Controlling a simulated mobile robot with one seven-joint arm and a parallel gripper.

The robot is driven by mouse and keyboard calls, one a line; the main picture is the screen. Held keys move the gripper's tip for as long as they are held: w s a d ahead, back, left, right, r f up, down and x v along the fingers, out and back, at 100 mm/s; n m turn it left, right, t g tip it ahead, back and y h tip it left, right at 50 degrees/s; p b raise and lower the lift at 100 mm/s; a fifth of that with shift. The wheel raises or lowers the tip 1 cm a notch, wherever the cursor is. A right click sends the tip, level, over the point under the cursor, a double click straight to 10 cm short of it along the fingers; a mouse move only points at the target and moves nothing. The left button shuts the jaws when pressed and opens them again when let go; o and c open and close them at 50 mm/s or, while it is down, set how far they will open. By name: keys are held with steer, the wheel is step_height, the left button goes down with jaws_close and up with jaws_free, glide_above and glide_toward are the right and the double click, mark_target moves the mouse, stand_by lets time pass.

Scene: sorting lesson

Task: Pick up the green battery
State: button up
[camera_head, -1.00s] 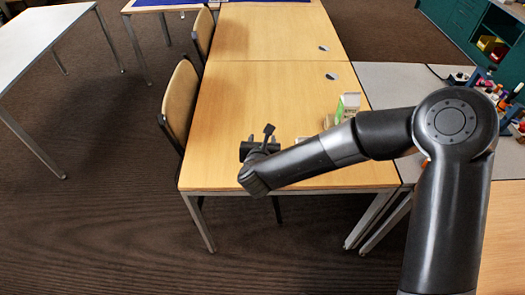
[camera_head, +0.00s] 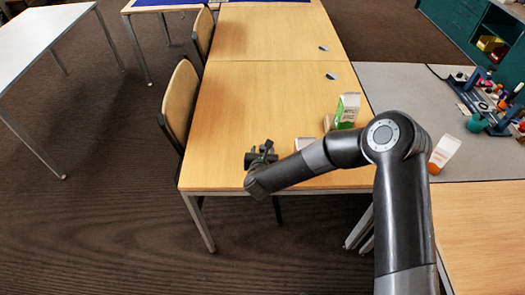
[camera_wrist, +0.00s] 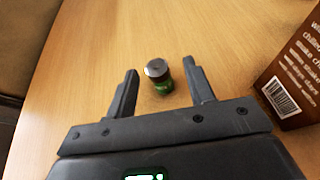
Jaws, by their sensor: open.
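The green battery (camera_wrist: 163,86) shows in the wrist view as a short green cylinder with a dark grey top. It appears to stand upright on the wooden table (camera_wrist: 90,50). My gripper (camera_wrist: 159,67) is open, with one finger on each side of the battery in the picture. A gap shows between the battery and each finger, and nothing is held. In the head view my gripper (camera_head: 262,152) is over the near left part of the table. I cannot make out the battery there.
A brown box with a barcode (camera_wrist: 296,75) stands right of my gripper. In the head view, a green and white carton (camera_head: 347,111) stands on the table's right, and an orange and white carton (camera_head: 443,153) on the grey table. A chair (camera_head: 181,103) is at the left edge.

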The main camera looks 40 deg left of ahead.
mark_target(262, 148)
steer(key=x, duration=0.4)
steer(key=shift+a+r, duration=0.15)
steer(key=shift+c, duration=0.2)
jaws_close()
